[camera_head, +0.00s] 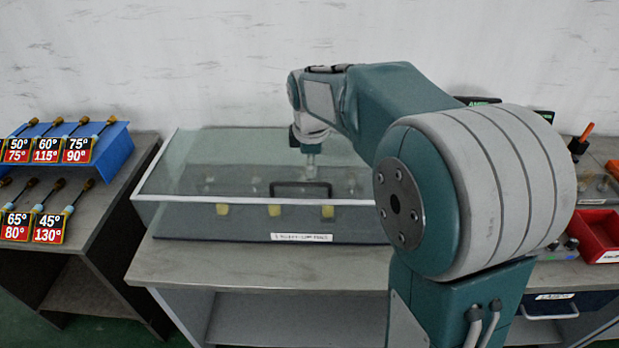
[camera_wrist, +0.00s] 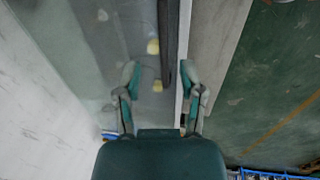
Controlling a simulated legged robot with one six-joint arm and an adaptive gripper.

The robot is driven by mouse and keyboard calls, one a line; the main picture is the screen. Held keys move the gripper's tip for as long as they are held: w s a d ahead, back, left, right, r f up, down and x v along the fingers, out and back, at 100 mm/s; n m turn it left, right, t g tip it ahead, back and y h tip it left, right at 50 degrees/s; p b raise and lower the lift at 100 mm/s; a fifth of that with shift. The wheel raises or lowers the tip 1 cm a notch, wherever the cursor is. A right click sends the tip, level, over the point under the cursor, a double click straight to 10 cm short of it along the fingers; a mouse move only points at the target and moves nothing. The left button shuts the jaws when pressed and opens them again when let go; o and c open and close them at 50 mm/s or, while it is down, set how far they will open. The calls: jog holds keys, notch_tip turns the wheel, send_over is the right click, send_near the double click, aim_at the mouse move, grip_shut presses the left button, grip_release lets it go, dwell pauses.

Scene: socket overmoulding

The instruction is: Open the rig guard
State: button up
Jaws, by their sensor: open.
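The rig guard (camera_head: 165,170) is a clear box lid with a pale frame, and it looks closed over the rig on the bench. Its black bar handle (camera_head: 300,186) is at the front side. In the wrist view the handle (camera_wrist: 169,35) is a dark bar running down from the top edge. My gripper (camera_wrist: 160,78) is open and empty, with one finger on each side of the handle's near end. I cannot tell whether a finger touches it. In the head view my arm reaches over the guard, and the fingers cannot be made out clearly.
Yellow blocks (camera_head: 274,210) show along the guard's front. A blue rack (camera_head: 112,150) of tools with angle and temperature labels stands on a left table. A red bin (camera_head: 598,232) is at right. The bench's front strip (camera_head: 240,265) is clear.

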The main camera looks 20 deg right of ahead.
aim_at(306, 184)
jog(key=f, duration=0.1)
jog(key=a+f, duration=0.1)
jog(key=f, duration=0.1)
jog(key=w+a+f, duration=0.1)
jog(key=f, duration=0.1)
jog(key=shift+f, duration=0.15)
jog(key=shift+d+f, duration=0.1)
jog(key=shift+f, duration=0.1)
jog(key=shift+d+f, duration=0.1)
jog(key=shift+d, duration=0.55)
grip_shut()
jog(key=shift+a, duration=0.25)
